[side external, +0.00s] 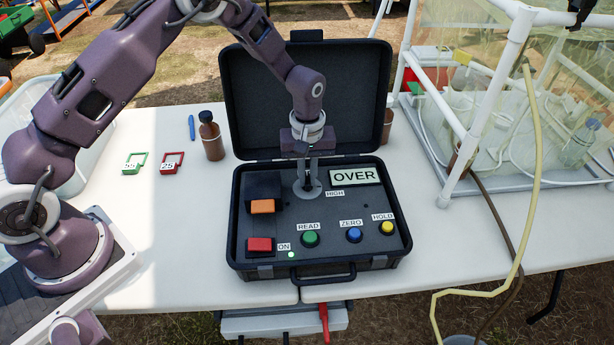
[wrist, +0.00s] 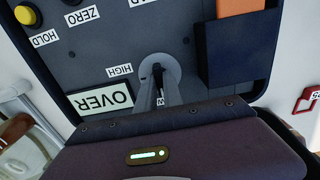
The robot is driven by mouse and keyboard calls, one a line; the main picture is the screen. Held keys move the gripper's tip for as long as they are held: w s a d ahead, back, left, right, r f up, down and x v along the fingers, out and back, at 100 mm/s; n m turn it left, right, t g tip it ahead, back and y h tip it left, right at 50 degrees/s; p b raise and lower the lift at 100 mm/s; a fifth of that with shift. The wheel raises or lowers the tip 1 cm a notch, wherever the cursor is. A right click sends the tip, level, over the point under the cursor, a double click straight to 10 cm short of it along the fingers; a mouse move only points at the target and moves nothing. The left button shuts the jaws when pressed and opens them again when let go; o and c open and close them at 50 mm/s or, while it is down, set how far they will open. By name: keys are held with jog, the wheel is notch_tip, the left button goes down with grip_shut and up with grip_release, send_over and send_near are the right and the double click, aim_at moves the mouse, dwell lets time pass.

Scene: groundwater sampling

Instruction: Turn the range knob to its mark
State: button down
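Most of the knob is hidden by my fingers. My gripper (side external: 308,184) points down at the dial from above. Its two narrow fingers also show in the wrist view (wrist: 157,73), close together with the knob between their tips. The HIGH label (side external: 335,194) is beside the dial; another label is mostly hidden behind a finger. The display (side external: 355,176) reads OVER. I cannot make out the knob's pointer.
The open black case (side external: 308,90) has its lid up behind my gripper. The panel holds green READ (side external: 310,239), blue ZERO (side external: 354,235), yellow HOLD (side external: 387,227) and red (side external: 260,245) buttons. A brown bottle (side external: 211,138) stands left; a tubing frame (side external: 489,102) stands right.

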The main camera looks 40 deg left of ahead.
aim_at(307, 178)
jog(key=m, duration=1.2)
jog(key=shift+m, duration=0.3)
jog(key=m, duration=0.5)
jog(key=c, duration=1.4)
grip_release()
notch_tip(307, 178, up, 7)
jog(key=shift+r, duration=0.1)
jog(key=shift+r, duration=0.1)
